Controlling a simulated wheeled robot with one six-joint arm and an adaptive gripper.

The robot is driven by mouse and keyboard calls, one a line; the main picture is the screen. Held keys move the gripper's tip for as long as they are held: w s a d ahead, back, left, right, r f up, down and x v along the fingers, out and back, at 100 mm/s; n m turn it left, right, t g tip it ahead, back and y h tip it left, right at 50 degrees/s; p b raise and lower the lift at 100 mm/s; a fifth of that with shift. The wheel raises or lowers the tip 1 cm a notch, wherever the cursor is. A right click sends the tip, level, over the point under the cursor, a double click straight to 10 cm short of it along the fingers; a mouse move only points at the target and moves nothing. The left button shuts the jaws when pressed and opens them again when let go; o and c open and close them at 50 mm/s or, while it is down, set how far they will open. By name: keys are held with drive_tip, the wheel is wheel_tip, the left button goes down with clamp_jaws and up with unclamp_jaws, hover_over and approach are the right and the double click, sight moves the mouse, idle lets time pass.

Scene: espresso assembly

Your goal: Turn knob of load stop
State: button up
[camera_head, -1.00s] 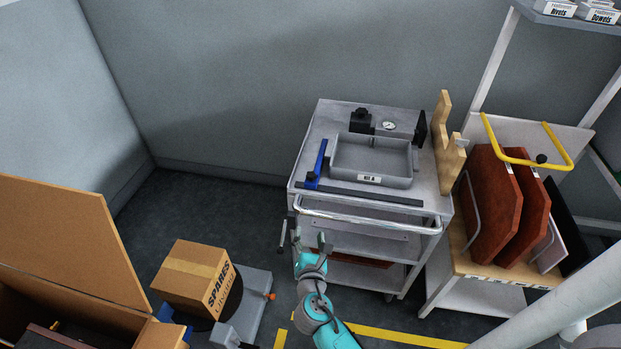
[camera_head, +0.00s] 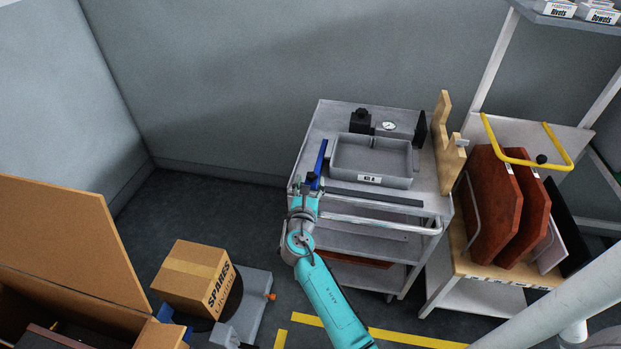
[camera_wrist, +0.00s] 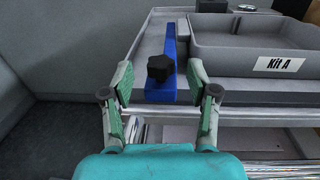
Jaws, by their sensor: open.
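The load stop is a blue bar (camera_head: 321,158) on the left edge of the trolley top. Its black knob (camera_wrist: 160,68) sits at the bar's near end and shows between my fingers in the wrist view. In the head view the knob (camera_head: 311,179) is just beyond my gripper (camera_head: 305,193). My gripper (camera_wrist: 160,90) is open, with one green-padded finger to the left and one to the right of the knob. Neither finger visibly touches the knob. The exact depth between fingertips and knob is hard to tell.
A grey Kit A tray (camera_head: 371,179) stands right of the bar. A dark strip (camera_head: 375,196) lies along the trolley's front, above the metal handle (camera_head: 380,224). A wooden bracket (camera_head: 448,150) stands at the trolley's right.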

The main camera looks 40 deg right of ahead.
drive_tip(key=shift+x, duration=1.15)
clamp_jaws()
